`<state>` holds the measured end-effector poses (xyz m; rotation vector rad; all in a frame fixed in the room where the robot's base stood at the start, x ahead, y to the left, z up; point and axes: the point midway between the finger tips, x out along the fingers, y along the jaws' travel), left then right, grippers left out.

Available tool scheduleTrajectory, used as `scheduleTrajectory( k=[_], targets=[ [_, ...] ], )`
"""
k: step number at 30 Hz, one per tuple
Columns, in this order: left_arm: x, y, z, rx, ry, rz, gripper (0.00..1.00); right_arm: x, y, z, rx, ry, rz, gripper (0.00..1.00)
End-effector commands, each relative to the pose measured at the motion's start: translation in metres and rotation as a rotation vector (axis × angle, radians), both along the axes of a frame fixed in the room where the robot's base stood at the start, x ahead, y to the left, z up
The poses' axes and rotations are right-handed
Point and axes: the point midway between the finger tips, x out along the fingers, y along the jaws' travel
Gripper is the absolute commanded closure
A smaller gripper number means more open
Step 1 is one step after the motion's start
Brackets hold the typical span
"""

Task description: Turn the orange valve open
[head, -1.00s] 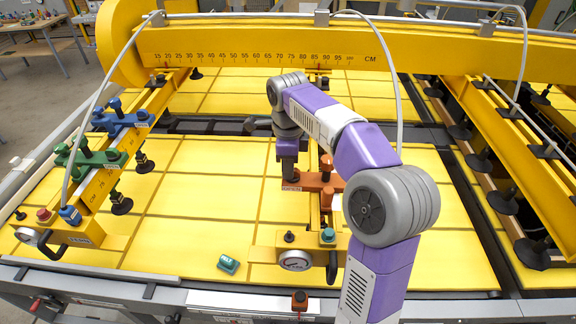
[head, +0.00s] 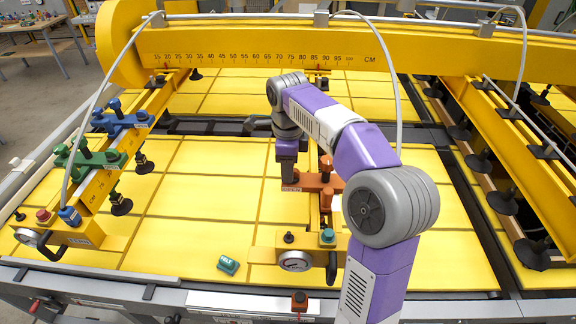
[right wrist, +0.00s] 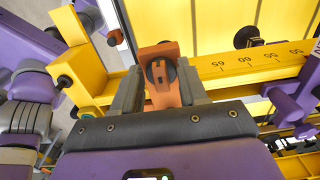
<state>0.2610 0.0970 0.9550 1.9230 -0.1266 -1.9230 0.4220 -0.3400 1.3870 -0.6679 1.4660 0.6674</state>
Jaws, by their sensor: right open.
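The orange valve (head: 326,182) sits on the yellow lifter arm in the middle of the head view, partly hidden by my right arm. My right gripper (head: 289,182) points down at its left side; its fingertips are hard to make out there. In the right wrist view, the right gripper (right wrist: 157,82) is open, with its two dark fingers on either side of an orange part of the valve (right wrist: 160,62). I cannot tell whether the fingers touch it. My left gripper is not seen in the head view.
Blue (head: 122,121) and green (head: 92,157) valves sit on the left yellow arm. A round gauge (head: 295,261) is at the near end of the middle arm. A teal block (head: 228,265) lies on the yellow panel (head: 190,235). A yellow beam (head: 230,45) crosses behind.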

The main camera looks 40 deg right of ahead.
Motion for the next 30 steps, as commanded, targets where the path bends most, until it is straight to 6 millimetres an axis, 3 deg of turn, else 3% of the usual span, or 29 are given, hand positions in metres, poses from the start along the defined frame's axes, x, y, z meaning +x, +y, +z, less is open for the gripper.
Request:
scheduleTrajectory(
  k=[16,30],
  targets=[
    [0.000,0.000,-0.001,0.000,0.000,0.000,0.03,0.001,0.000,0.067,0.000,-0.004,0.000,0.57],
    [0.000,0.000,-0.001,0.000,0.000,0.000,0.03,0.000,0.000,0.075,-0.001,-0.001,0.000,0.57]
  ],
)
